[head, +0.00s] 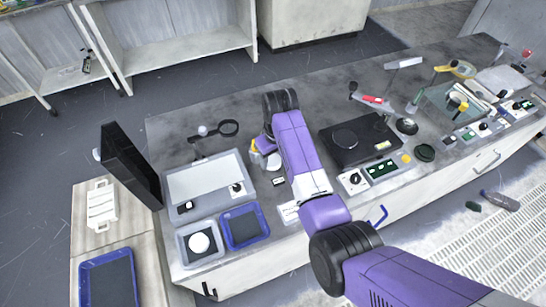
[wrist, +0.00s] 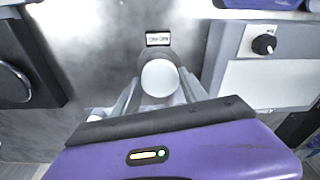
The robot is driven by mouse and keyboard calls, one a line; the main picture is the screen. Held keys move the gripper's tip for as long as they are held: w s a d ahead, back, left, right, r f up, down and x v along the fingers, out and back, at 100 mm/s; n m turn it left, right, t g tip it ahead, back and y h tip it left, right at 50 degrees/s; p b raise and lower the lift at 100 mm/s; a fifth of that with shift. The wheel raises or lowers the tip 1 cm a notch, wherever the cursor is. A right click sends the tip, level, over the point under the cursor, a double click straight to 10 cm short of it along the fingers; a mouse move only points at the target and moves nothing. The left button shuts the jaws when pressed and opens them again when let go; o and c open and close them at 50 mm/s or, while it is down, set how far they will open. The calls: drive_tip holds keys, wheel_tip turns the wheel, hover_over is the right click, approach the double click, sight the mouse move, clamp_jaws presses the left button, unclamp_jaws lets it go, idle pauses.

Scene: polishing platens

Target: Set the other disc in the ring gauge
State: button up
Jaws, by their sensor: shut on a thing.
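My gripper (wrist: 160,92) is shut on a white disc (wrist: 160,78), held between its two pale fingers in the wrist view. A dark grey round piece (wrist: 161,54) shows just behind the disc, next to a small label (wrist: 158,38). It may be the ring gauge; I cannot tell whether the disc touches it. In the head view my gripper (head: 264,160) is low over the bench between the two machines, and my arm hides most of that spot. Another white disc (head: 200,243) lies in a small grey tray (head: 184,250) at the front left.
A blue-rimmed tray (head: 262,236) sits beside the grey tray. A pale panel machine (head: 203,184) with a black knob is to the left. A black platen unit (head: 331,151) stands to the right.

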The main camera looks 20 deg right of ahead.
drive_tip(key=shift+f+b, duration=0.35)
drive_tip(key=shift+f, duration=1.05)
idle(1.6)
drive_tip(key=o, duration=1.5)
drive_tip(key=shift+o, duration=0.2)
drive_tip(key=r, duration=0.5)
drive_tip(key=s+r, duration=0.1)
drive_tip(key=r, duration=0.1)
drive_tip(key=shift+d+r, duration=0.15)
drive_tip(key=shift+r, duration=0.25)
